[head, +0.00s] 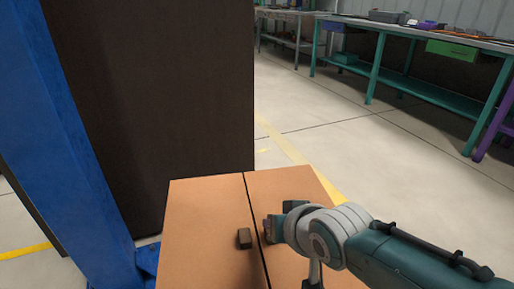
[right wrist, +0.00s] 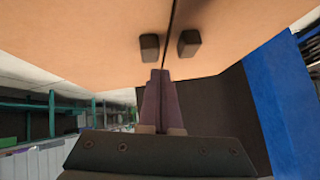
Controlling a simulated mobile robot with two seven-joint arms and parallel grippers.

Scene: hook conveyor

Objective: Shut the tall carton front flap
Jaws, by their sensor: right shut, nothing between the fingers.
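The carton (head: 195,215) has a tan top of two panels with a thin dark seam between them. Both panels lie about level, and I cannot tell which is the front flap. A dark knob (head: 244,238) stands on the left panel. The right wrist view shows two dark knobs, one (right wrist: 149,47) and another (right wrist: 190,43), on either side of the seam. My right gripper (head: 272,229) is over the right panel beside the seam; in the right wrist view its fingers (right wrist: 160,73) are shut and empty, close to the knobs. My left gripper is not in view.
A blue post (head: 70,130) and a tall dark panel (head: 160,100) stand behind and left of the carton. Workbenches (head: 420,35) with teal legs stand at the far right. The floor between is clear, with yellow lines.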

